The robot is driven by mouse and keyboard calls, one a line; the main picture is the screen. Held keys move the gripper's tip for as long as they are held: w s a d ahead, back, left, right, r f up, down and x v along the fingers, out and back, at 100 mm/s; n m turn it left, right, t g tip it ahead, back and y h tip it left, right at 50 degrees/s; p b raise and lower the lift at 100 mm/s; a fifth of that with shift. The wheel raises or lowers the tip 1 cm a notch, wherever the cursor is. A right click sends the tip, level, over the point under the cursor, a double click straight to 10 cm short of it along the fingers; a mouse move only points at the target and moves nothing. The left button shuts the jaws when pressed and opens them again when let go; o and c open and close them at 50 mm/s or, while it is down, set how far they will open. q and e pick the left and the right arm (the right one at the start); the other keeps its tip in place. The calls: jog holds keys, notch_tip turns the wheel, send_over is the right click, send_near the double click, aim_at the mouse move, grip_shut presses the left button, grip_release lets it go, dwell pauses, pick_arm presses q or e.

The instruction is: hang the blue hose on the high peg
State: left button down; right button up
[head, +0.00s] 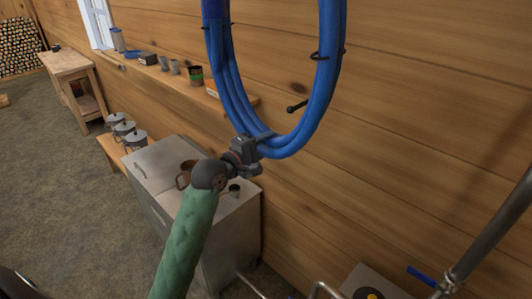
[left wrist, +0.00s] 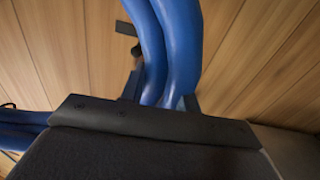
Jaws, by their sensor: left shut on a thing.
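The blue hose (head: 327,75) is a coil of several strands, tied with dark bands, hanging in a long loop before the plank wall in the head view. Its top is cut off by the picture's upper edge. My left gripper (head: 258,144) is shut on the bottom of the coil. In the left wrist view the blue strands (left wrist: 178,45) run between the two fingers (left wrist: 160,100). A dark peg (head: 297,106) sticks out of the wall and shows through the loop. A dark peg-like piece (left wrist: 126,28) also shows in the left wrist view. My right gripper is not in view.
A shelf (head: 150,70) with cups and cans runs along the wall. Lidded pots (head: 124,129) sit on a bench. A metal pipe (head: 495,225) rises at right. The floor at left is clear.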

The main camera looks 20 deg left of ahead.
pick_arm(q)
notch_tip(320, 180, up, 12)
jog(key=shift+s+f, duration=0.15)
jog(key=shift+f, duration=0.05)
dwell(0.6)
notch_tip(320, 180, up, 18)
jog(key=shift+s, duration=0.25)
dwell(1.1)
jog(key=shift+w, duration=0.1)
jog(key=shift+x, duration=2.9)
jog(key=shift+f, duration=0.1)
